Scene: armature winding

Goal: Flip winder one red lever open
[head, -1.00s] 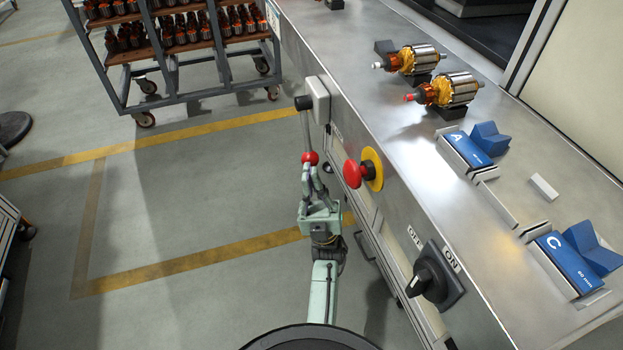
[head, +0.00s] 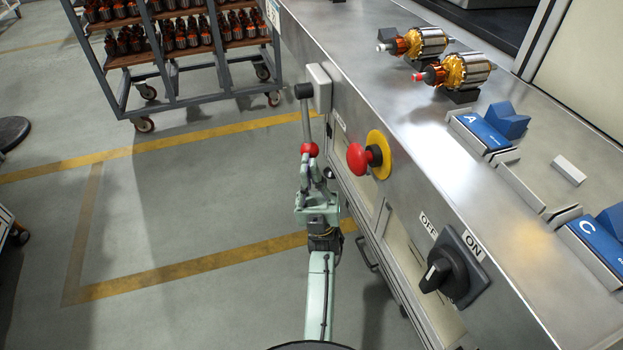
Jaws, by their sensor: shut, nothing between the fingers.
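The winder's red lever is a grey rod hanging down from a pivot box (head: 318,88) on the machine's front face, with a red ball knob (head: 309,149) at its lower end. My gripper (head: 307,165) is just below the knob, pointing up at it from the near side. Its fingers are shut with nothing between them, and the tips are at or very near the knob's underside. Whether they touch the knob I cannot tell.
A red emergency stop (head: 359,158) on a yellow disc sticks out right of my gripper. A black OFF/ON switch (head: 448,272) is nearer. Armatures (head: 462,70) and blue blocks (head: 485,131) rest on the steel top.

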